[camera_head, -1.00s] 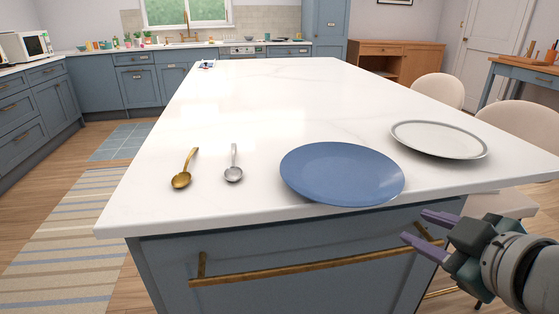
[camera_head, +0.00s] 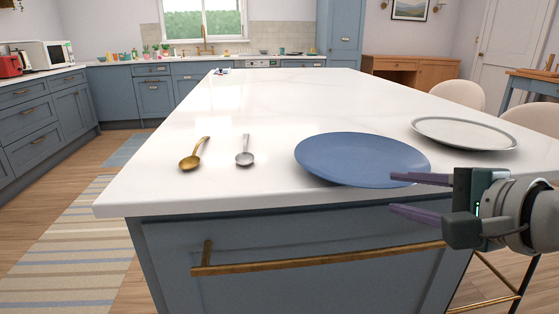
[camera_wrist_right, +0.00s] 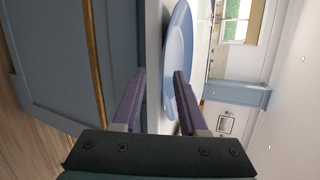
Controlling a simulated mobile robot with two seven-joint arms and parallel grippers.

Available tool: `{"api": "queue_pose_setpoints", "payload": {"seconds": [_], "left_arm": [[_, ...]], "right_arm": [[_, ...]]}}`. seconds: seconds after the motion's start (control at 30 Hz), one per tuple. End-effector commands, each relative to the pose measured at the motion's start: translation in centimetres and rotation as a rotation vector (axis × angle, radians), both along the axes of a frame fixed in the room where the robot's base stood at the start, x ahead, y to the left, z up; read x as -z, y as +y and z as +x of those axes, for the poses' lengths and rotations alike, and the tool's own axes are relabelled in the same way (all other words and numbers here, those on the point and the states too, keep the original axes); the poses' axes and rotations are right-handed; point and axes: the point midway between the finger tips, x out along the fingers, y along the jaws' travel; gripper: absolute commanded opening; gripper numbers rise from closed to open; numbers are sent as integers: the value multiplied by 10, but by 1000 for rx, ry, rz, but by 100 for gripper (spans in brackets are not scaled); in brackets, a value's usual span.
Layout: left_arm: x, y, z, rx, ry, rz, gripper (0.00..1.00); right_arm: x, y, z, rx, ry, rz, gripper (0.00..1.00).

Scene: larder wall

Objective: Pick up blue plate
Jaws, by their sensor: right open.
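The blue plate (camera_head: 358,157) lies flat on the white island counter, with its near rim at the counter's front edge. It also shows in the right wrist view (camera_wrist_right: 180,38), just ahead of the fingers. My right gripper (camera_head: 405,195) is open and empty at the plate's near right side. Its upper finger is about level with the rim and overlaps it in the head view; its lower finger is below the counter top. I cannot tell whether either finger touches the plate. My left gripper is not in view.
A gold spoon (camera_head: 194,154) and a silver spoon (camera_head: 245,151) lie left of the plate. A white plate (camera_head: 464,133) lies to its right. A brass handle (camera_head: 318,259) sticks out from the island front below.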

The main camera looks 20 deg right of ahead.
Motion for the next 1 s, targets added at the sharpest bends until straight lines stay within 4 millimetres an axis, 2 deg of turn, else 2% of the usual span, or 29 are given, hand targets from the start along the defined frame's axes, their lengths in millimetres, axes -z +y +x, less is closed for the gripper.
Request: {"api": "queue_pose_setpoints", "payload": {"seconds": [0.2,0.3,0.6,0.9,1.0], "left_arm": [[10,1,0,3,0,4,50],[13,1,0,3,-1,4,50],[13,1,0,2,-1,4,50],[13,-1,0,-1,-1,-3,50],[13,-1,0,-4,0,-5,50]], "right_arm": [[8,4,32,-1,-2,-3,42],[13,4,42,-1,-1,-2,42],[13,4,45,0,0,-3,41],[13,4,45,0,0,-3,7],[13,4,45,0,0,-3,0]]}}
